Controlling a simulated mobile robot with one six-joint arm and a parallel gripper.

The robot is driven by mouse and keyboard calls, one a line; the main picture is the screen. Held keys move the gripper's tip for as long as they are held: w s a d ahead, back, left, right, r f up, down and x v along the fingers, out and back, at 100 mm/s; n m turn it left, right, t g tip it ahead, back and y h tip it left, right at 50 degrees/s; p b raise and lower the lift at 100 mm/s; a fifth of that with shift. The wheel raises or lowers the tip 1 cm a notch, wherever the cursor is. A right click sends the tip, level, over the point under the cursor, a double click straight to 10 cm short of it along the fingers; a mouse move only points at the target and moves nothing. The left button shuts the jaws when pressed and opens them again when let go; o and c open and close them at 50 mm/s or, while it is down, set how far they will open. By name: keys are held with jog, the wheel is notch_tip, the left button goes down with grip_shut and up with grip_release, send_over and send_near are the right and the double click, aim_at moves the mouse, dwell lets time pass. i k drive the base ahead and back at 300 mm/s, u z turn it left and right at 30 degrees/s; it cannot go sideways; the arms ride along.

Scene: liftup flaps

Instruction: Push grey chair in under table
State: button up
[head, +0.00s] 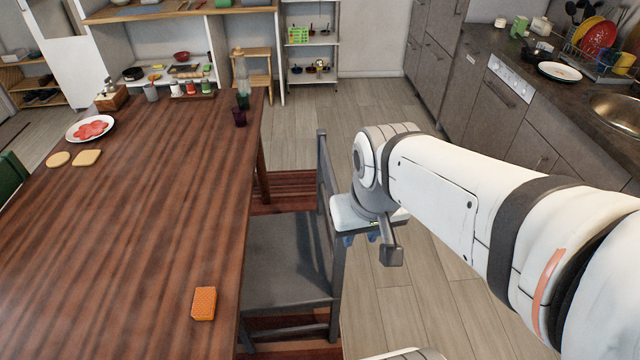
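The grey chair (285,262) stands upright at the right side of the wooden table (120,225). The left part of its seat is at the table's edge, and most of the seat is out in the open. Its backrest (326,190) is on the right, facing away from the table. My gripper (362,240) is just right of the backrest, pointing down.
An orange sponge (204,303) lies near the table's right edge. A plate (90,128), a bottle (241,80) and a dark cup (239,117) stand farther back. A kitchen counter (470,50) runs along the right. The floor (390,305) right of the chair is clear.

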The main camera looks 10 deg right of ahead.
aim_at(289, 265)
jog(key=z, duration=0.25)
jog(key=k, duration=0.95)
jog(key=z, duration=0.8)
jog(key=i, duration=2)
jog(key=u, duration=0.7)
